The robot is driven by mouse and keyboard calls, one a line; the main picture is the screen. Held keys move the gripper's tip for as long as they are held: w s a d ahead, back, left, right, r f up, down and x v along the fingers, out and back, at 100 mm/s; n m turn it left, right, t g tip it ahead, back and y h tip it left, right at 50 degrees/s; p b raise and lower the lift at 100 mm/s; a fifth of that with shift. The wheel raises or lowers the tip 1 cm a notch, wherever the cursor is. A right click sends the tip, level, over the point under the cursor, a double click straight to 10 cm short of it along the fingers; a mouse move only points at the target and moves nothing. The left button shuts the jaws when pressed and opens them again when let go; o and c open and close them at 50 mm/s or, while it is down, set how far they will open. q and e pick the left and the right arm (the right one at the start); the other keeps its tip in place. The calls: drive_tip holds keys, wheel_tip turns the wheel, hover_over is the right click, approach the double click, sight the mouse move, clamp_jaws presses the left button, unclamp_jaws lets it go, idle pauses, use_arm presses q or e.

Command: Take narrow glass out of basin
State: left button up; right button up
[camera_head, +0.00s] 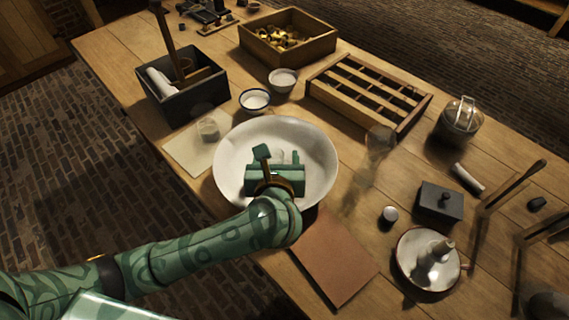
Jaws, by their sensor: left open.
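The white basin (322,150) stands on the wooden table at the middle of the view. My left gripper (279,157) is over the basin, with its green fingers apart and pointing away from me. A pale, rounded shape shows between the fingertips; it may be the narrow glass, but my gripper covers most of it. I cannot tell whether the fingers touch it. My right gripper is not in view.
A clear glass vessel (380,145) stands right of the basin, and a small glass (208,128) stands on a pale cloth (185,155) to its left. Two small bowls (283,80) (254,101) and a slatted rack (365,92) are behind. A brown board (333,262) lies in front.

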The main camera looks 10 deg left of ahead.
use_arm(q)
drive_tip(key=shift+w+a+f, duration=0.25)
drive_tip(key=shift+w+f, duration=0.1)
drive_tip(key=shift+w, duration=0.25)
drive_tip(key=shift+s+a+r, duration=0.1)
drive_tip(key=shift+s+r, duration=0.05)
drive_tip(key=shift+s, duration=0.1)
drive_tip(key=shift+s+r, duration=0.1)
drive_tip(key=c, duration=0.4)
clamp_jaws()
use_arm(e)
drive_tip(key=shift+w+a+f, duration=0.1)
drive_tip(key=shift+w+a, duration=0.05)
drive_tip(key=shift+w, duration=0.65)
